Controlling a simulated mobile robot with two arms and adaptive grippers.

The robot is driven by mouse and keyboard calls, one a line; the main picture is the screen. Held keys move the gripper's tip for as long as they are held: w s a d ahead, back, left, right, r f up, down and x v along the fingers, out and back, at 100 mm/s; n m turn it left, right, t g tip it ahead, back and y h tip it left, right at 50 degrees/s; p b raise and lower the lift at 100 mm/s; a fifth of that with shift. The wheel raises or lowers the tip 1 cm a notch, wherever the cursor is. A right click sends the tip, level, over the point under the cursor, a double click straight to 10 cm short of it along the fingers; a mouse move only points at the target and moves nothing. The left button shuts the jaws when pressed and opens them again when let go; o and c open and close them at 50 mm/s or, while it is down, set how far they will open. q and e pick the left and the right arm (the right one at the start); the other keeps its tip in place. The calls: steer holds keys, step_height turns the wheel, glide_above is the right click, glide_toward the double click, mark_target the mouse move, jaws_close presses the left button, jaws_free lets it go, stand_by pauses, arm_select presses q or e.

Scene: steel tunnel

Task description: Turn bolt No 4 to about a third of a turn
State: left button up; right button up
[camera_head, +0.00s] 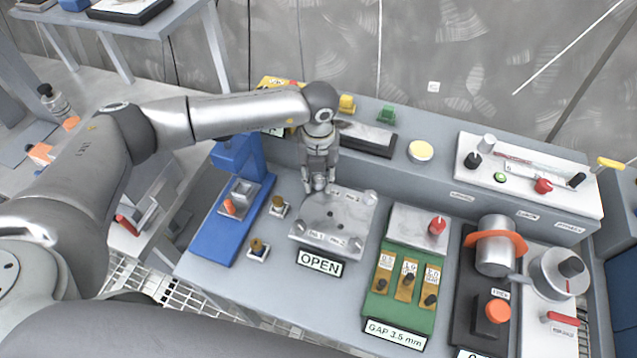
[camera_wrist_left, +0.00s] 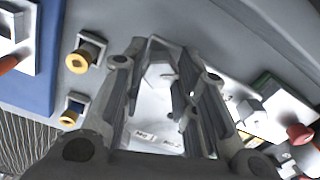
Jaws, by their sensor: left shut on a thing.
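A grey metal plate (camera_head: 333,222) lies on the bench behind a sign reading OPEN (camera_head: 320,263). Silver bolts show at its near left (camera_head: 298,228), near right (camera_head: 357,246) and far right (camera_head: 370,197) corners. My left gripper (camera_head: 318,187) points down at the far left corner and is shut on the bolt there. In the left wrist view a pale hex bolt head (camera_wrist_left: 160,73) shows between the fingers. The number beside this bolt is not readable. The plate (camera_wrist_left: 158,108) shows beyond the fingers. My right gripper is not in view.
A blue stand (camera_head: 228,215) and two small brass-knobbed blocks (camera_head: 278,207) are left of the plate. A green gauge panel (camera_head: 405,285) and a cylinder with an orange band (camera_head: 495,247) are to the right. A raised ledge with a yellow button (camera_head: 421,151) runs behind.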

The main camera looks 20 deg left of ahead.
arm_select(q)
steer(key=m+b, duration=0.8)
steer(key=shift+w+a+f, duration=0.1)
steer(key=shift+f, duration=0.1)
steer(key=m+b, duration=0.3)
steer(key=shift+r, duration=0.15)
steer(key=shift+r+m+b, duration=0.1)
steer(key=shift+m+b, duration=0.25)
steer(key=shift+m, duration=0.35)
steer(key=o, duration=1)
